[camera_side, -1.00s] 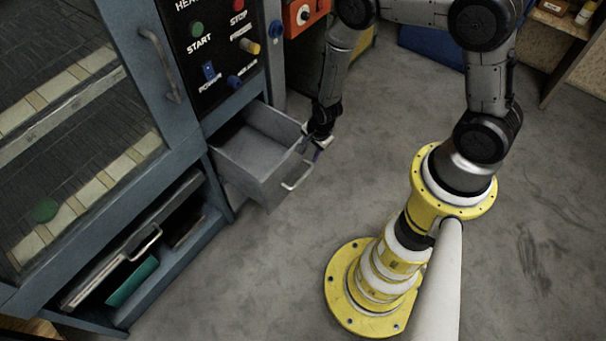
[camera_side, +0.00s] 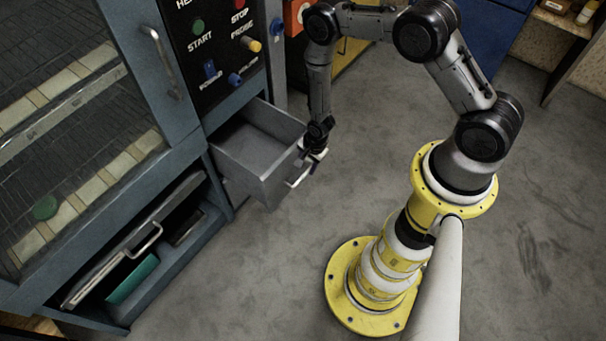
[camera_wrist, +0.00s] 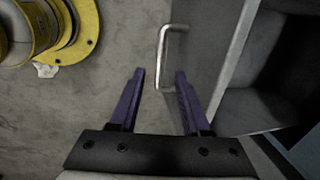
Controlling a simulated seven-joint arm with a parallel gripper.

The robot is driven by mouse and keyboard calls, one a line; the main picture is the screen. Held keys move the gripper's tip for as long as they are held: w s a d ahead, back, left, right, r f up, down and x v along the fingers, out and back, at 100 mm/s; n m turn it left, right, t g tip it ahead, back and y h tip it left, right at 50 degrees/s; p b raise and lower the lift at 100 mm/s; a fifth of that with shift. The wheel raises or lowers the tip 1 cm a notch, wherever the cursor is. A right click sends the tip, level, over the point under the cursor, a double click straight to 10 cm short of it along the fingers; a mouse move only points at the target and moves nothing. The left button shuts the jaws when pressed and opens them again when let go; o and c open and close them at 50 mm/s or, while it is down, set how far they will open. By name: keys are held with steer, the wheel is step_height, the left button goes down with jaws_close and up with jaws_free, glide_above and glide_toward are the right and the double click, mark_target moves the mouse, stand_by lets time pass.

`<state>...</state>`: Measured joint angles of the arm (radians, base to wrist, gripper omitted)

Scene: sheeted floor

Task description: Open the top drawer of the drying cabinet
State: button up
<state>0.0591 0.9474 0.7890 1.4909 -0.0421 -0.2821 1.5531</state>
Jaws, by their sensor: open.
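The blue-grey drying cabinet (camera_side: 188,120) stands at the left in the side view. Its grey top drawer (camera_side: 250,148), under the control panel, is pulled well out and looks empty inside. A metal bar handle (camera_side: 291,184) is on the drawer's front. My gripper (camera_side: 305,166) is at the drawer front, close to the handle, pointing down. In the wrist view its purple fingers (camera_wrist: 160,74) are open, with the handle (camera_wrist: 163,55) showing between and beyond their tips. I cannot tell whether a finger touches it. The drawer's inside (camera_wrist: 262,105) shows at the right.
Below the drawer, an open bay holds a tilted panel with a handle (camera_side: 145,243) and a teal item (camera_side: 132,279). A glass door with a bar handle (camera_side: 162,62) is at the left. My yellow base stands at the right. The grey floor (camera_side: 240,285) between is clear.

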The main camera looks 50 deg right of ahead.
mark_target(302, 177)
steer(key=f, duration=0.3)
steer(key=w+f, duration=0.1)
steer(key=f, duration=0.3)
steer(key=shift+w+f, duration=0.1)
steer(key=shift+w, duration=0.1)
jaws_close()
stand_by(1.3)
